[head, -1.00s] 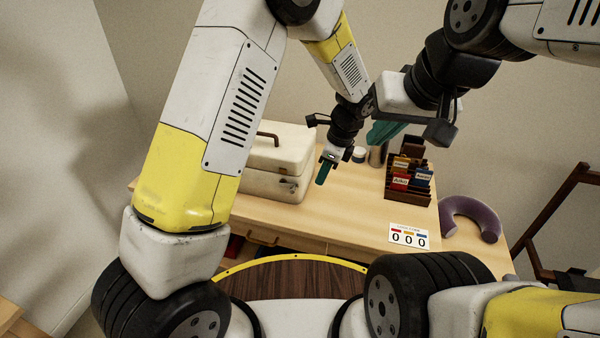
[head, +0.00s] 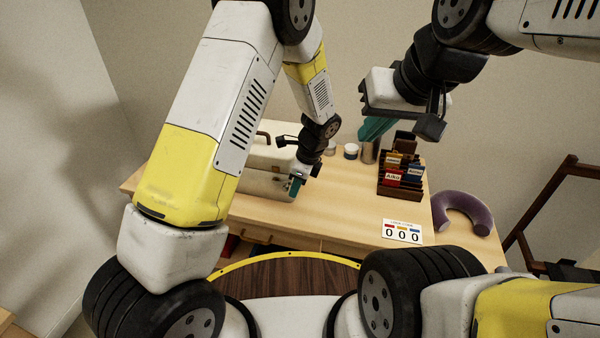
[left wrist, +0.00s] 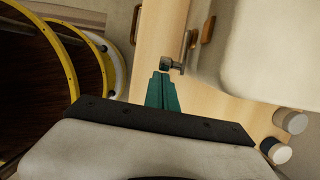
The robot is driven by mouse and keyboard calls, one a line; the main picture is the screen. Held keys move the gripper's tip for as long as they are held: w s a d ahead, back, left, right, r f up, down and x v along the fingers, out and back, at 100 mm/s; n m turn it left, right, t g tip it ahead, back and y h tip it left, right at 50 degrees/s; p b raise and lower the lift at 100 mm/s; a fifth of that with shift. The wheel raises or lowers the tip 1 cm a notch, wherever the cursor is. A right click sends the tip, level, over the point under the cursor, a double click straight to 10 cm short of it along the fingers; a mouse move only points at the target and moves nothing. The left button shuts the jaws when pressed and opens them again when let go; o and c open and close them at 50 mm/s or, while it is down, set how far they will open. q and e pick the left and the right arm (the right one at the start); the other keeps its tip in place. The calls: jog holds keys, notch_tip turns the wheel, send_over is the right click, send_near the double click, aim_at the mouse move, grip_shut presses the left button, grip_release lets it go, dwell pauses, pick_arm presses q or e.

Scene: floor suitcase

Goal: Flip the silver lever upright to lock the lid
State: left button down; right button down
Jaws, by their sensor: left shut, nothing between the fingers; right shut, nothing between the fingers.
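The cream case (head: 262,180) with a brown top handle stands closed on the wooden desk, partly hidden behind my left arm. In the left wrist view, the case (left wrist: 270,40) fills the upper right. A silver lever (left wrist: 178,65) sticks out from its side and points sideways, not upright. My left gripper (head: 296,188) is shut and empty at the case's right front corner. In the left wrist view its teal fingertips (left wrist: 162,76) are right by the lever's end; I cannot tell whether they touch. My right gripper (head: 374,129) is shut and empty, raised above the desk's back.
A brown organizer (head: 402,187) with labelled cards, a small jar (head: 351,151) and a metal cup (head: 370,151) stand to the right. A card reading 000 (head: 402,232) and a purple neck pillow (head: 465,212) lie near the right edge. The front middle of the desk is clear.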

aim_at(287, 187)
pick_arm(q)
jog(key=shift+a+r, duration=0.15)
jog(key=shift+a, duration=0.05)
dwell(0.4)
jog(key=shift+w+a+r+g+h, duration=0.15)
jog(key=shift+r+g+h, duration=0.35)
jog(key=shift+h, duration=0.6)
jog(key=shift+w+a+r+g+h, duration=0.1)
jog(key=shift+a+r+g+h, duration=0.1)
jog(key=shift+a+r+h, duration=0.45)
jog(key=shift+w+a+r+g+h, duration=0.1)
jog(key=shift+r+g+h, duration=0.15)
jog(key=shift+h, duration=0.8)
jog(key=shift+r, duration=0.1)
jog(key=shift+w+a+r+g+h, duration=0.1)
jog(key=shift+a+r+g+h, duration=0.2)
jog(key=shift+h, duration=0.35)
jog(key=shift+w+a+r+g+h, duration=0.15)
jog(key=shift+a+h, duration=0.15)
jog(key=shift+h, duration=0.35)
jog(key=shift+w+a+r+g+h, duration=0.2)
jog(key=shift+a+h, duration=0.3)
jog(key=shift+h, duration=0.35)
jog(key=shift+s+a+r+g+h, duration=0.1)
jog(key=shift+a+g+h, duration=0.3)
jog(key=shift+h, duration=0.45)
dwell(0.8)
jog(key=shift+w+a+r, duration=0.1)
jog(key=shift+r, duration=0.85)
